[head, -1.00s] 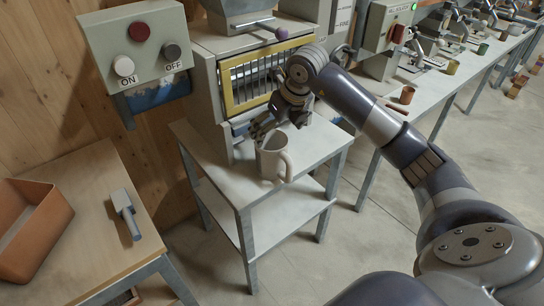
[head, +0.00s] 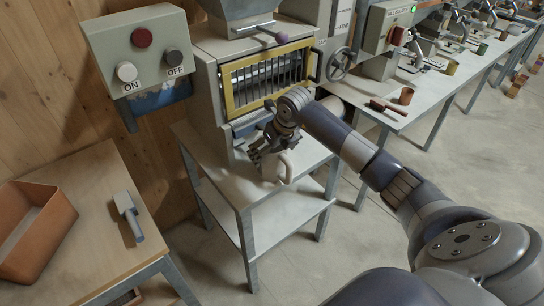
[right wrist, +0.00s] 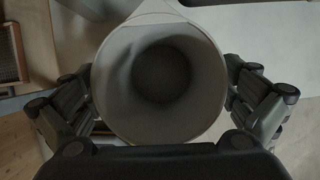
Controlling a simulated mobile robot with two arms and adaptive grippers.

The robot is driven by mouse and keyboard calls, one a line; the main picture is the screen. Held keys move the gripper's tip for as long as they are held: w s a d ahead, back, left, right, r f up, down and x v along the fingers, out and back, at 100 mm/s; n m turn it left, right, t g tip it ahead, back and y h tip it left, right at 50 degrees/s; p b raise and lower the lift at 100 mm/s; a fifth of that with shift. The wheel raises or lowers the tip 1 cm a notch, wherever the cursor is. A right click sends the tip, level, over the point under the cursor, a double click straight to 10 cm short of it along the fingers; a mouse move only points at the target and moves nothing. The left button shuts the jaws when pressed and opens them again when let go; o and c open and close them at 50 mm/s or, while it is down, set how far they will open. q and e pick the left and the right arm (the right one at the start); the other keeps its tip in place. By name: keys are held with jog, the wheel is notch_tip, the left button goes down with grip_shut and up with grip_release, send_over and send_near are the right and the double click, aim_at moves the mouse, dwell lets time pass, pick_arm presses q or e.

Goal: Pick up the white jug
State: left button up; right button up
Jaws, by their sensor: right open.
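The white jug (head: 268,172) stands upright on the small metal table in front of the mixer. Its handle is on the right in the head view. My right gripper (head: 262,153) is over the jug's rim and hides part of its top. In the right wrist view I look down into the empty-looking jug (right wrist: 160,20). The open fingers of my right gripper (right wrist: 160,105) lie on either side of the jug, close to its wall. I cannot tell whether they touch it. My left gripper is not in view.
The feed mixer (head: 212,75) with its yellow-framed grille stands just behind the jug. An ON/OFF box (head: 145,50) is on the wall. A wooden table at left holds an orange bin (head: 50,240) and a scoop-like tool (head: 128,212). A long bench (head: 440,85) runs right.

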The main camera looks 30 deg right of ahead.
jog(key=shift+c, duration=0.6)
jog(key=c, duration=1)
jog(key=shift+o, duration=0.2)
jog(key=shift+r, duration=0.2)
